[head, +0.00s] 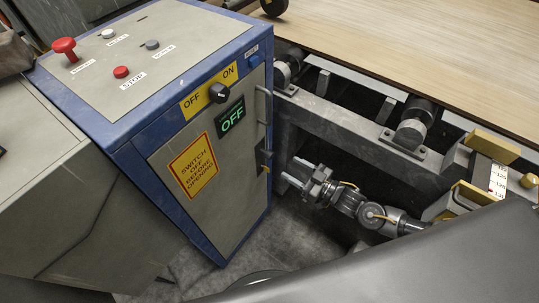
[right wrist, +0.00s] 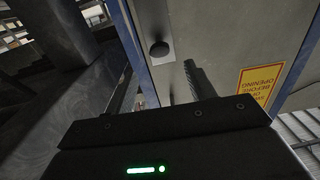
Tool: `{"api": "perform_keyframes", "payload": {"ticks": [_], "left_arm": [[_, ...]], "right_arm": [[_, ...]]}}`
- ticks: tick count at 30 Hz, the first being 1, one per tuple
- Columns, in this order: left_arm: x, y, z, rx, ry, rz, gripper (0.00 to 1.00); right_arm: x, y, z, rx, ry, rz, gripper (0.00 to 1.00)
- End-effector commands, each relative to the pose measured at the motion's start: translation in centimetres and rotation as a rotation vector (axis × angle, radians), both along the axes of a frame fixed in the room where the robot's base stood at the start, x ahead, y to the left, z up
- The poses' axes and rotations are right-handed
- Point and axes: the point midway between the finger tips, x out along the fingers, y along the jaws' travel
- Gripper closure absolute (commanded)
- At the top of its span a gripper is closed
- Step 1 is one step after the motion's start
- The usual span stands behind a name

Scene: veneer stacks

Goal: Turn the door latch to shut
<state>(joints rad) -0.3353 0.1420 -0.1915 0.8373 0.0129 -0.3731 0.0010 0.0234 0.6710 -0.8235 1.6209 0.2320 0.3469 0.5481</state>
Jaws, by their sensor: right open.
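The door latch (head: 264,157) is a small dark piece low on the right edge of the grey cabinet door (head: 221,170), below the upright handle. In the right wrist view the latch (right wrist: 159,50) seems to be the round black piece on a pale plate; which way it is turned I cannot tell. My right gripper (head: 290,170) is open and empty, to the right of the latch and a little lower in the head view, fingers toward the door. In the right wrist view its fingers (right wrist: 158,86) stand apart, with the latch beyond and between them. My left gripper is not in view.
The blue-framed cabinet has an upright handle (head: 264,106), a black rotary switch (head: 219,93) and a display (head: 231,118) reading OFF. A yellow warning label (head: 193,166) is on the door. The conveyor frame (head: 345,125) with rollers stands close above my right arm.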

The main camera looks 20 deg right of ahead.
Motion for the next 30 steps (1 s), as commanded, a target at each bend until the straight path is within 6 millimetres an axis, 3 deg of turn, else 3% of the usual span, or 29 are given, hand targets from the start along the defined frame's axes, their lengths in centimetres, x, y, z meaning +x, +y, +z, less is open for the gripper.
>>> {"api": "perform_keyframes", "payload": {"ticks": [16, 30], "left_arm": [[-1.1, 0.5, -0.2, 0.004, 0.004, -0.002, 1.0], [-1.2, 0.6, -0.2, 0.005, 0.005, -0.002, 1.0]], "right_arm": [[7.0, 5.7, 0.0, -0.001, 0.0, -0.002, 0.45], [7.9, 6.4, -0.1, -0.003, 0.0, -0.002, 0.47]]}}
